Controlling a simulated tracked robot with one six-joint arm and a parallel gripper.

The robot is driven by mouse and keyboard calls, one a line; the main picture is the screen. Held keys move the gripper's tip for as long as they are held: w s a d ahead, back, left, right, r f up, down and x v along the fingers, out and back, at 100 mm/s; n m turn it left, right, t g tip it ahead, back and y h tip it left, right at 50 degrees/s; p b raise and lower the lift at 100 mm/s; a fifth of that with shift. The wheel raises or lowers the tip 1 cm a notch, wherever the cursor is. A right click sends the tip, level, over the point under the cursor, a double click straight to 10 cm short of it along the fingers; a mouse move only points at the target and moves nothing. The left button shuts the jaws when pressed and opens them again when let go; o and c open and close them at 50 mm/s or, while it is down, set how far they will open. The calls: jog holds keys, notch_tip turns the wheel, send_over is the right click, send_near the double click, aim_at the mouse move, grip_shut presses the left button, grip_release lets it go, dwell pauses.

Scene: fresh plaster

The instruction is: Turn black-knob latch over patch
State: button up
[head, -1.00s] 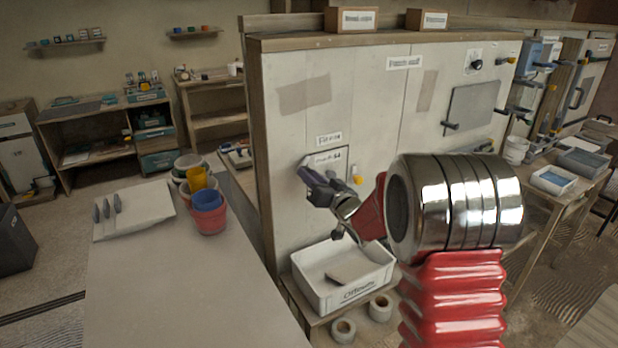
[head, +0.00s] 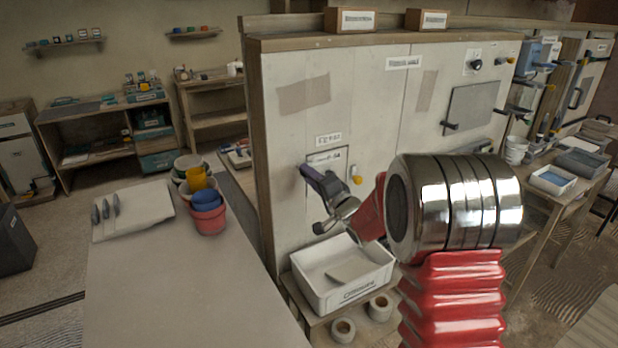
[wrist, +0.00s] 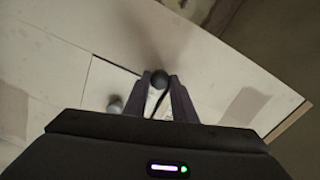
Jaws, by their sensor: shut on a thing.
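The black knob (wrist: 160,77) of the latch shows between my fingertips in the wrist view. My gripper (wrist: 163,84) is shut on it, with one finger on each side. A thin dark strip runs from the knob toward the palm between the fingers. In the head view my gripper (head: 304,170) reaches the left edge of the labelled square patch (head: 341,168) in the pale wall and hides the black knob there. A yellow knob (head: 356,180) sits at the patch's right edge. The patch's outline shows as dark lines in the wrist view.
A white labelled bin (head: 343,283) stands on a low shelf below my gripper, with a flat piece inside. Rolls (head: 343,330) lie under it. A table (head: 180,290) with stacked buckets (head: 208,215) is at left. A grey ball-shaped piece (wrist: 115,104) shows beside my left finger.

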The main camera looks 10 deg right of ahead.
jog(key=shift+d+f+m, duration=0.15)
jog(key=shift+f+m, duration=0.05)
jog(key=shift+m, duration=0.3)
jog(key=o, duration=1)
jog(key=shift+r, duration=0.1)
jog(key=shift+o, duration=0.2)
jog(key=shift+s, duration=0.1)
jog(key=v, duration=1.3)
jog(key=shift+s, duration=0.25)
jog(key=shift+d, duration=0.1)
